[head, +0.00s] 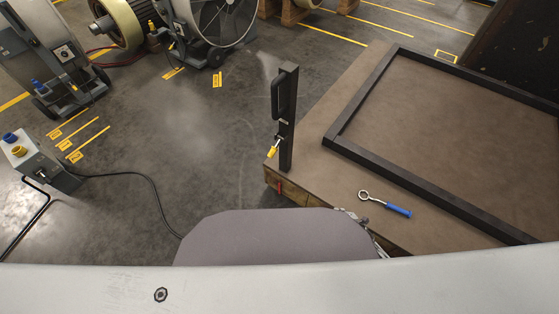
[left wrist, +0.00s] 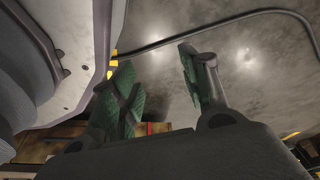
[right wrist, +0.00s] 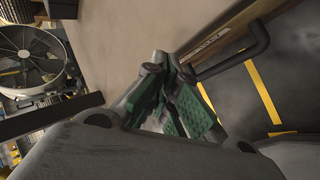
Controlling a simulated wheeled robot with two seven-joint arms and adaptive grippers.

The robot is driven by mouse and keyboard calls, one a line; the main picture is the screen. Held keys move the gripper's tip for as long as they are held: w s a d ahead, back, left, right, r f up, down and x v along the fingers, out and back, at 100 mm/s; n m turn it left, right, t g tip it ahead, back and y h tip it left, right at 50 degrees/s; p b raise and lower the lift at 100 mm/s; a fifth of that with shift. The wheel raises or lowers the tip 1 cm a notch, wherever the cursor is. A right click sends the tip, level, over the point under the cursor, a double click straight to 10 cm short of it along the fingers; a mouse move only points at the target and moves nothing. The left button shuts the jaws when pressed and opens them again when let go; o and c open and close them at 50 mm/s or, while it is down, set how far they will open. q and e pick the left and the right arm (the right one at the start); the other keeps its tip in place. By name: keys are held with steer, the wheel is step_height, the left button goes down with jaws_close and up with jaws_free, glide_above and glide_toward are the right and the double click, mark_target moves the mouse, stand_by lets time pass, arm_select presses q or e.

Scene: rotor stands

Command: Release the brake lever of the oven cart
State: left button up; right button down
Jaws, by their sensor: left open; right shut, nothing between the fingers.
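The cart (head: 300,165) has a brown flat top and a wooden edge, at the right of the head view. A black upright post with a handle (head: 287,115) stands at its near left corner. A small lever with a yellow tip (head: 272,152) sticks out low on the post; I cannot tell for sure that it is the brake lever. My left gripper (left wrist: 157,65) is open and empty, with green pads apart. A wooden edge with a red piece (left wrist: 152,128) shows beyond it. My right gripper (right wrist: 172,88) is shut and empty, above a brown surface beside a black bar handle (right wrist: 240,55).
A black rectangular frame (head: 430,175) and a blue-handled ring tool (head: 397,211) lie on the cart top. A grey box with blue and yellow knobs (head: 40,165) and its cable are on the floor at left. Fans stand behind. The floor left of the cart is mostly clear.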

steer(key=w+a+r+n+t+y+b, duration=0.45)
steer(key=w+a+r+n+b, duration=0.25)
steer(key=w+a+r+n, duration=0.5)
arm_select(q)
steer(key=w+d+r+h+b, duration=0.1)
steer(key=w+d+r+b, duration=0.2)
steer(key=r, duration=0.6)
steer(key=w+d+r+t+h+b, duration=0.1)
steer(key=w+d+r+b, duration=0.2)
steer(key=r, duration=0.6)
steer(key=shift+w+d+r+m+t+h+b, duration=0.15)
steer(key=shift+d+r+m+t+h+b, duration=0.25)
steer(key=shift+d, duration=0.75)
arm_select(e)
steer(key=w+a+r+n+g+y, duration=0.1)
steer(key=a+r+n+y, duration=0.1)
steer(key=n, duration=0.8)
steer(key=a+r+n+g+y, duration=0.2)
steer(key=a+r+n+y, duration=0.1)
steer(key=n, duration=0.8)
steer(key=shift+w+a+r+n, duration=0.35)
steer(key=shift+a+r, duration=0.2)
steer(key=shift+a, duration=0.8)
arm_select(q)
steer(key=shift+f, duration=0.15)
steer(key=shift+f, duration=0.1)
arm_select(e)
steer(key=shift+w+a, duration=0.1)
steer(key=shift+w, duration=0.05)
